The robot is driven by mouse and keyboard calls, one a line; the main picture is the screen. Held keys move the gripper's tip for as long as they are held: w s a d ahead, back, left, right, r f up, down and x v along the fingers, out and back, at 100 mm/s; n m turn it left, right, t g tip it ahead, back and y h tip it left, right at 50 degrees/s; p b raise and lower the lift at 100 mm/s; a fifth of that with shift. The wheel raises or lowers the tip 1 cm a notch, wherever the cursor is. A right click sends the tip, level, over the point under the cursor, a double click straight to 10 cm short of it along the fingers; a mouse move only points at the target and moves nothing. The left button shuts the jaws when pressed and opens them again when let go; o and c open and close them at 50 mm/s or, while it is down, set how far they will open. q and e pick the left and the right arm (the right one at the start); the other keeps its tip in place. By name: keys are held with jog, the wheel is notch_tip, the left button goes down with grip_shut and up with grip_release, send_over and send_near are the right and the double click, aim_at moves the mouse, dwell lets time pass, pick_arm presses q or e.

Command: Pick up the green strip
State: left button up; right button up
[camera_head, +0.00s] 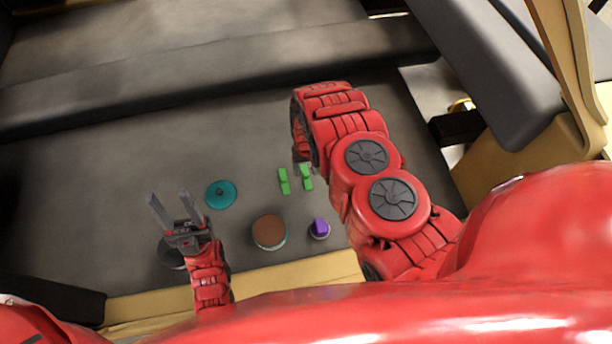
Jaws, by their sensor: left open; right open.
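Two small green pieces lie close together on the dark grey surface, a left green strip (284,181) and a right green strip (306,177). I cannot tell whether they are joined. My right gripper (298,167) is mostly hidden by its own red arm, just above the green pieces in the picture; only a bit of grey shows, and I see nothing held. My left gripper (172,204) is open and empty, left of the green pieces, with its two grey fingers spread and pointing up the picture.
A teal disc (221,194) with a dark knob lies between my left gripper and the green pieces. A brown-topped round container (269,231) and a purple block (319,226) on a pale round base stand nearer. A dark round thing (169,255) is partly behind my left gripper.

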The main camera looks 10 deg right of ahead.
jog(key=shift+w+f, duration=0.15)
jog(key=shift+f, duration=1.5)
grip_shut()
